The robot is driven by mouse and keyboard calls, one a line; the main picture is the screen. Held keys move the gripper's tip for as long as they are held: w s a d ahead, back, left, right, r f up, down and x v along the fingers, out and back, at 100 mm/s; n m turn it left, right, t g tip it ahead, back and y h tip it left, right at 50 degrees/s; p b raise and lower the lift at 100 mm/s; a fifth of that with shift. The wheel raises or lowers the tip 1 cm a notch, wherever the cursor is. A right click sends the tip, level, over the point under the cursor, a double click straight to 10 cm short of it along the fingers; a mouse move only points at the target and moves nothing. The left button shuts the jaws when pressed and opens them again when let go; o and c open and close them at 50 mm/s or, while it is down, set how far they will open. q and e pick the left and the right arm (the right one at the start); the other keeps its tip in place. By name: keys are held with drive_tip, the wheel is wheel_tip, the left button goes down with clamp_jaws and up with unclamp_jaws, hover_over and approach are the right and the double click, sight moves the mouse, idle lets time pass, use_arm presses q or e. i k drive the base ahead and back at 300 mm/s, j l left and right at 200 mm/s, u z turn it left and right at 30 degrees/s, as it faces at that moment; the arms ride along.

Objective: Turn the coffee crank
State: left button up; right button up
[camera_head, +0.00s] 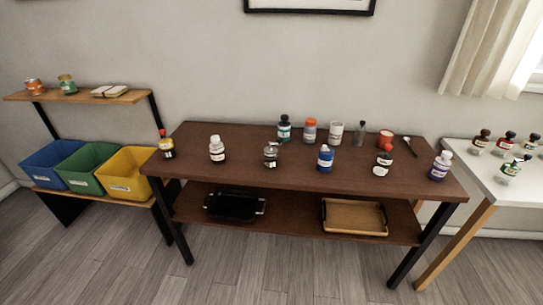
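I cannot make out a coffee crank or a grinder for certain in the head view. A small dark and clear jar (270,156) with a dark top stands near the middle of the brown table (300,180). It is too small to tell whether it has a crank. Neither of my grippers shows in this view.
Several bottles, including a blue one (325,158), stand on the table. A black tray (232,206) and a wooden tray (354,216) lie on its lower shelf. Coloured bins (124,176) stand left; a white table (490,185) stands right. The floor in front is clear.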

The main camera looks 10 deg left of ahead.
sight(279, 140)
drive_tip(key=i+l+u, duration=0.2)
drive_tip(key=l, duration=0.15)
drive_tip(key=i+l+u, duration=0.2)
drive_tip(key=l+u, duration=0.15)
drive_tip(key=l, duration=0.35)
drive_tip(key=i+l+u, duration=0.2)
drive_tip(key=l, duration=0.15)
drive_tip(key=l+u, duration=0.2)
drive_tip(key=l, duration=0.2)
